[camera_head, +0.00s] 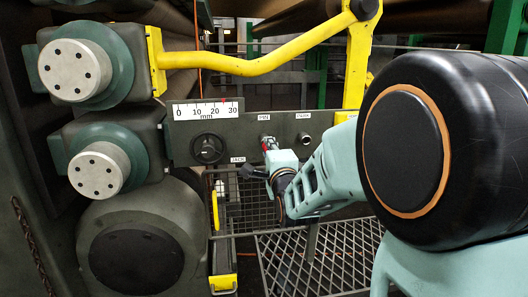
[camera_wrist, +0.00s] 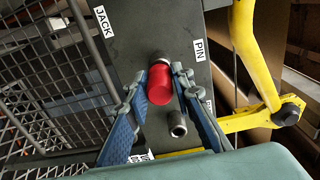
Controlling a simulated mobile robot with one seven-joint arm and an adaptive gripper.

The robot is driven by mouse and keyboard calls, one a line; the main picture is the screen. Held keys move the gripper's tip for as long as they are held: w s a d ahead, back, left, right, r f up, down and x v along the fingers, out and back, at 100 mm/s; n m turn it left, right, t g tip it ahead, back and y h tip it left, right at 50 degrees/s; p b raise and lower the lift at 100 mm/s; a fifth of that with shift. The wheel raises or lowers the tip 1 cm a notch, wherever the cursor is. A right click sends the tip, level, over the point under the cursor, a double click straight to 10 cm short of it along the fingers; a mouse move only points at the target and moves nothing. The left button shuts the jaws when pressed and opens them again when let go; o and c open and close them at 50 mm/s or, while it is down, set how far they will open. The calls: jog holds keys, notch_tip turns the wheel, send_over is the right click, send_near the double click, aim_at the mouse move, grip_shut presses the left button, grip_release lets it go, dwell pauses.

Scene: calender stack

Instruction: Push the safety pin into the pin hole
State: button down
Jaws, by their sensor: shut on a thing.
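The red safety pin (camera_wrist: 160,86) is between the two blue fingers of my gripper (camera_wrist: 161,78) in the wrist view. It also shows in the head view as a small red piece (camera_head: 265,147) at the fingertips. My gripper (camera_head: 271,152) is shut on the pin. The pin hole's metal collar (camera_wrist: 161,56) shows just behind the pin, beside the PIN label (camera_wrist: 200,50). In the head view the collar (camera_head: 268,140) sits under the PIN label (camera_head: 264,118). The pin lines up with the collar, but its front end is hidden, so its depth cannot be told.
An empty metal park socket (camera_head: 304,138) is right of the pin hole, and shows in the wrist view (camera_wrist: 178,126). A black handwheel (camera_head: 208,149) and a millimetre scale (camera_head: 208,109) are to the left. A yellow bar (camera_head: 250,67) crosses above. Mesh grating (camera_head: 315,262) lies below.

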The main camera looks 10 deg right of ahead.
jog(key=shift+w, duration=0.8)
jog(key=c, duration=1.3)
grip_release()
jog(key=shift+s, duration=0.15)
jog(key=shift+s+b, duration=1.3)
jog(key=shift+s, duration=2.1)
